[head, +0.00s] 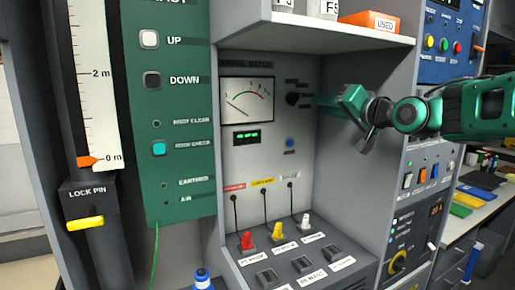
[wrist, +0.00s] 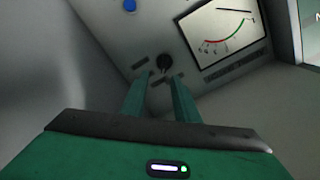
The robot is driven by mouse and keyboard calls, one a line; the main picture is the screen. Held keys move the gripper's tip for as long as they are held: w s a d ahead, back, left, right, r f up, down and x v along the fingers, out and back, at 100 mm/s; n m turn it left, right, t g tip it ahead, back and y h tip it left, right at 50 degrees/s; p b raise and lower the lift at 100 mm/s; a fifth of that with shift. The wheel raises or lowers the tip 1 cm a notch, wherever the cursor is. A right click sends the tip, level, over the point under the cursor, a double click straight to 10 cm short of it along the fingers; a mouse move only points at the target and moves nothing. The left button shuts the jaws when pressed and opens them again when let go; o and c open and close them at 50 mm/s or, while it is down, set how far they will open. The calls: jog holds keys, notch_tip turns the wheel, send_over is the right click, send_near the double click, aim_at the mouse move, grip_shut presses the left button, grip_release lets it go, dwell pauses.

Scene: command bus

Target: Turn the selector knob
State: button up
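The black selector knob (head: 292,98) sits on the grey panel, right of the analogue meter (head: 247,99), with small labels around it. In the wrist view the knob (wrist: 164,62) shows just beyond the fingertips, roughly in line with the gap between them. My green gripper (head: 322,102) reaches in from the right in the head view, its tips close to the knob. In the wrist view my gripper (wrist: 161,80) has its two fingers apart with nothing between them. I cannot tell whether a fingertip touches the knob.
A blue button (head: 290,142) is below the knob. A shelf (head: 340,32) with an orange box (head: 370,20) overhangs above. Red, yellow and white plugs (head: 277,231) stand on the ledge below. A side wall (head: 365,160) stands to the right, under my arm.

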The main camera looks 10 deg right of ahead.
jog(key=s+d+f+g+h, duration=0.2)
jog(key=s+d+f+g, duration=0.15)
jog(key=f, duration=0.45)
jog(key=s+d+f+g+h, duration=0.1)
jog(key=s+d+f+g, duration=0.15)
jog(key=s+f, duration=0.35)
jog(key=s+d+f+g+h, duration=0.2)
jog(key=s+d+f, duration=0.2)
jog(key=f, duration=0.5)
jog(key=s+f+m+g, duration=0.1)
jog(key=s+f+g, duration=0.3)
jog(key=s, duration=0.9)
jog(key=s+d+f+m+g, duration=0.1)
jog(key=s+f+g, duration=0.4)
jog(key=s+f, duration=0.4)
jog(key=s, duration=0.3)
jog(key=shift+s+d, duration=0.25)
jog(key=shift+s, duration=0.15)
grip_shut()
jog(key=shift+w+f, duration=0.2)
jog(key=shift+w, duration=0.45)
